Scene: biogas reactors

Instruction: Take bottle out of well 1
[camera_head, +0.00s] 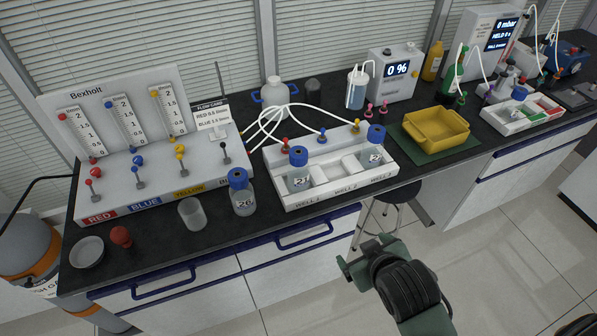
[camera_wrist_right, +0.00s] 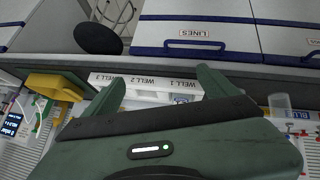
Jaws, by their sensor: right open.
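The white well block (camera_head: 330,170) stands on the dark counter, its front labelled by well; the wrist view shows its labelled front (camera_wrist_right: 150,82). A clear bottle with a blue cap, marked 21 (camera_head: 299,180), stands upright in well 1 at the left end. A similar blue-capped bottle (camera_head: 371,155) stands in the right-end well. The middle well holds no bottle. My right gripper (camera_head: 362,256) is open and empty, in front of the counter edge, apart from the block. In the right wrist view its fingers (camera_wrist_right: 160,78) spread before the block. My left gripper is out of view.
A blue-capped bottle marked 26 (camera_head: 242,194) and an empty beaker (camera_head: 193,214) stand left of the block. The flow panel (camera_head: 150,165) is further left. A yellow tray (camera_head: 436,128) is to the right. White tubes arch behind the block. A stool (camera_head: 388,195) stands below.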

